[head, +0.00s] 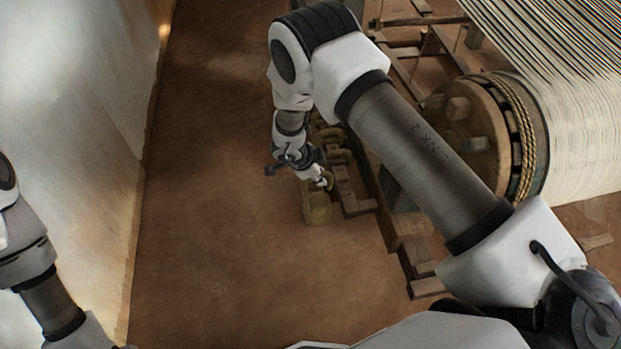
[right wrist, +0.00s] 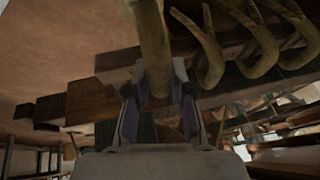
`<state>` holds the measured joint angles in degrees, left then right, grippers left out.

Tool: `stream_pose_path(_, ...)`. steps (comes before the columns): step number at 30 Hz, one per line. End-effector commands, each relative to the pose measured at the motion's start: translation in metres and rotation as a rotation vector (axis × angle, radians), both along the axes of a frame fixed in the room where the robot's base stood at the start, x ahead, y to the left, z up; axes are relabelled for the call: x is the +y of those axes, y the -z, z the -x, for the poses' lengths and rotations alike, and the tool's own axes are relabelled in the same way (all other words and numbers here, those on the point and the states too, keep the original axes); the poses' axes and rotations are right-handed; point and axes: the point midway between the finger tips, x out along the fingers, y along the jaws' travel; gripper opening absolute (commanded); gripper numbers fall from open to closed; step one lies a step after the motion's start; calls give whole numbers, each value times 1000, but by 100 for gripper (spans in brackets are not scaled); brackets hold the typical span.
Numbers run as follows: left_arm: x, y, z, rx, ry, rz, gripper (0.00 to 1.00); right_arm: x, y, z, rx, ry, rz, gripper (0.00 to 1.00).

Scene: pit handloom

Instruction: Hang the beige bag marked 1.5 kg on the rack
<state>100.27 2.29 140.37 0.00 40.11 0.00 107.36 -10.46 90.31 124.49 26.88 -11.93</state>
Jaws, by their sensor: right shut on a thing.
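The beige bag (head: 317,208) is in the middle of the head view, hanging under my right gripper (head: 322,182). In the right wrist view, my right gripper (right wrist: 158,105) is shut on the bag's thick curved handle (right wrist: 152,40). The bag's body is mostly out of that view, and the 1.5 kg mark cannot be read. The wooden rack (head: 350,198) is just right of the bag in the head view; I cannot tell whether they touch. My left arm shows at the left edge of the head view, but its gripper is out of the picture.
Several similar curved handles (right wrist: 258,45) stand in a row by the rack in the right wrist view. The loom's large wooden drum (head: 470,125) with rope and pale warp threads is at the right. A pale wall (head: 75,110) is at the left. The brown floor (head: 225,230) between is clear.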

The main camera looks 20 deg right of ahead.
Motion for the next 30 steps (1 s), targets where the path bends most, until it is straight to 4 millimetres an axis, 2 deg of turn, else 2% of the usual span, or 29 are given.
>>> stream_pose_path(3,0,12,0,0,0,0,51,-9,2,1,-3,1,2,0)
stream_pose_path(30,0,77,0,0,0,0,51,-75,5,17,-2,0,0,0)
